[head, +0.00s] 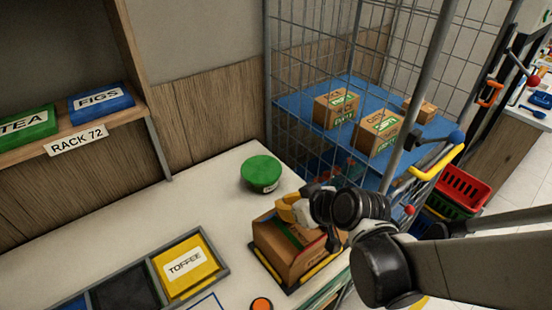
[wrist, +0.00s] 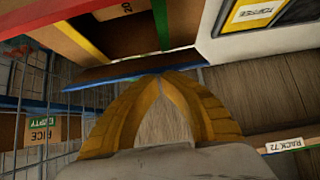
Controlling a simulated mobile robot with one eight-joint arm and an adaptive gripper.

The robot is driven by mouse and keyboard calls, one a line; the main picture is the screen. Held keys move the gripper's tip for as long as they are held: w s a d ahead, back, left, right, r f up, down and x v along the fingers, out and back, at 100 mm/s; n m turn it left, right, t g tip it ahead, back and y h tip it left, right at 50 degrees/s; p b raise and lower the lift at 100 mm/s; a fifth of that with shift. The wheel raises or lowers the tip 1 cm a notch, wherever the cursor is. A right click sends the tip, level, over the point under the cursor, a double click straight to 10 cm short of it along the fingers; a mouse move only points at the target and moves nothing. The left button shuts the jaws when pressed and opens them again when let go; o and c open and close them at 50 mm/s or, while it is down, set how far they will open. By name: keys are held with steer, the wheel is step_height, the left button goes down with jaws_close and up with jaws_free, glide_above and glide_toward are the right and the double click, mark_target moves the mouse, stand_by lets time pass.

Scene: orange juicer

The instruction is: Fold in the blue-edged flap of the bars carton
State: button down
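The bars carton (head: 283,254) is a brown box on a dark-framed stand on the counter, partly covered by my gripper. The wrist view looks at its open top, where red (wrist: 75,38), green (wrist: 160,22) and yellow (wrist: 75,11) edges show. The blue-edged flap (wrist: 120,70) sticks out across the middle of the wrist view, just beyond my fingertips. My gripper (wrist: 163,74) has its yellow fingertips together with nothing visible between them. The tips overlap the flap in the picture; I cannot tell whether they touch it. In the head view my gripper (head: 284,213) is at the carton's far edge.
A green round tin (head: 261,171) stands behind the carton. A tray with a yellow TOFFEE box (head: 187,265) is to the left, and an orange button (head: 261,304) is in front. A wire cage with cartons on a blue shelf (head: 300,102) stands at the right. Rack 72 (head: 75,142) is at the left.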

steer(key=shift+s+d+f+b, duration=0.5)
steer(key=shift+s+f+b, duration=0.2)
steer(key=shift+f, duration=0.15)
steer(key=shift+w+a, duration=0.1)
stand_by(0.9)
